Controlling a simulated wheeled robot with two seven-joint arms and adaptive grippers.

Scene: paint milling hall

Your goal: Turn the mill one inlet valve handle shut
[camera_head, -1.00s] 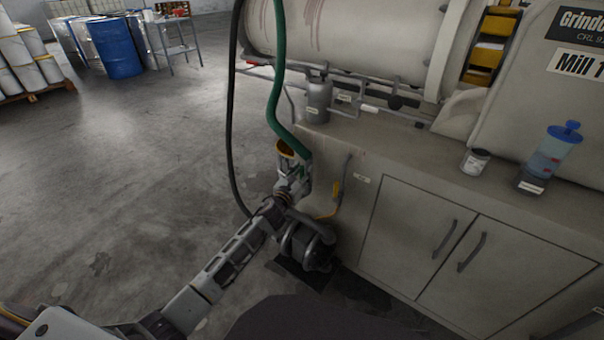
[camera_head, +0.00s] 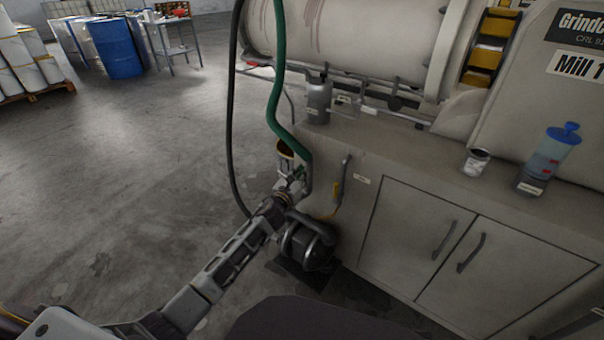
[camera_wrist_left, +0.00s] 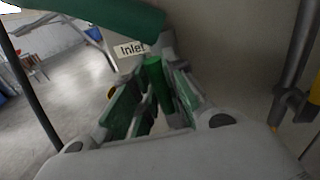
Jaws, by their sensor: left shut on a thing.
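The inlet valve handle is a green bar (camera_wrist_left: 157,82) in the left wrist view, next to a white tag reading "Inlet" (camera_wrist_left: 130,49). My left gripper (camera_wrist_left: 160,95) has its green-padded fingers on both sides of this handle and is shut on it. In the head view my left gripper (camera_head: 297,180) is at the lower end of the green hose (camera_head: 277,90), by the cabinet's left corner. The handle is small and mostly hidden by the gripper there. My right gripper is not in view.
The mill cabinet (camera_head: 400,235) stands right of the gripper, with a grey pipe and yellow handle (camera_head: 337,190) close by. A dark pump (camera_head: 312,250) sits below. A black hose (camera_head: 229,120) runs at left; open floor lies beyond.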

